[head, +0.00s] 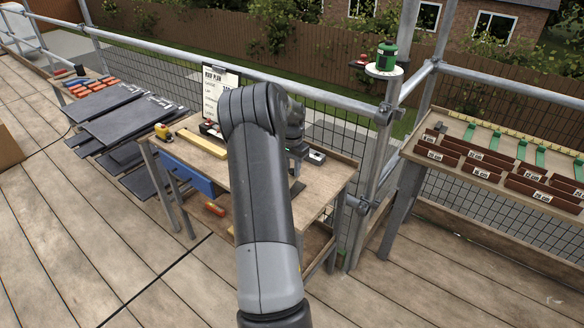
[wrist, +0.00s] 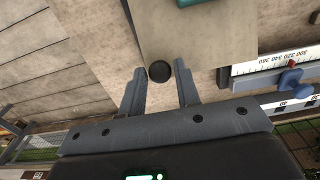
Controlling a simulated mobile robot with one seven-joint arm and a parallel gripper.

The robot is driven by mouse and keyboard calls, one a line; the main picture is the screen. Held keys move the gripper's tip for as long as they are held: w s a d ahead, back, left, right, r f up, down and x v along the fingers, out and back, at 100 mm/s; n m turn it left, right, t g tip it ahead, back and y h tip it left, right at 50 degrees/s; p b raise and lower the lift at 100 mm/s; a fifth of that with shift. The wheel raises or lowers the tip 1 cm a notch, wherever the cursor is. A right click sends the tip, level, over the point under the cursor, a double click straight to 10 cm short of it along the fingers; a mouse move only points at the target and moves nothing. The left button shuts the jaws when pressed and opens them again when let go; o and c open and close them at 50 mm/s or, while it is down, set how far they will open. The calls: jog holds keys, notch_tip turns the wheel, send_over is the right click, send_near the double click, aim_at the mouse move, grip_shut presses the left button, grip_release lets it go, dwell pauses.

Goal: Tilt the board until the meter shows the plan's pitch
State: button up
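In the wrist view my gripper (wrist: 160,80) has its two fingers apart. A round dark knob (wrist: 160,71) sits between the fingertips, closer to the left one; I cannot tell whether they touch it. The knob is at the edge of a pale flat board (wrist: 200,28). My arm hides the gripper's fingers there.
A white scale (wrist: 275,63) with a red and a blue knob lies right in the wrist view. On the bench are a yellow bar (head: 203,143) and a yellow tape measure (head: 162,131). Dark slates (head: 108,118) lie left; a labelled rack (head: 478,160) stands right. Scaffold poles rise behind.

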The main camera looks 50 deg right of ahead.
grip_shut()
jog(key=shift+a+r+h, duration=0.85)
jog(key=shift+r+h, duration=0.05)
jog(key=shift+h, duration=0.1)
jog(key=shift+o, duration=1.9)
grip_release()
notch_tip(320, 180, up, 11)
jog(key=a, duration=0.2)
jog(key=shift+f, duration=0.2)
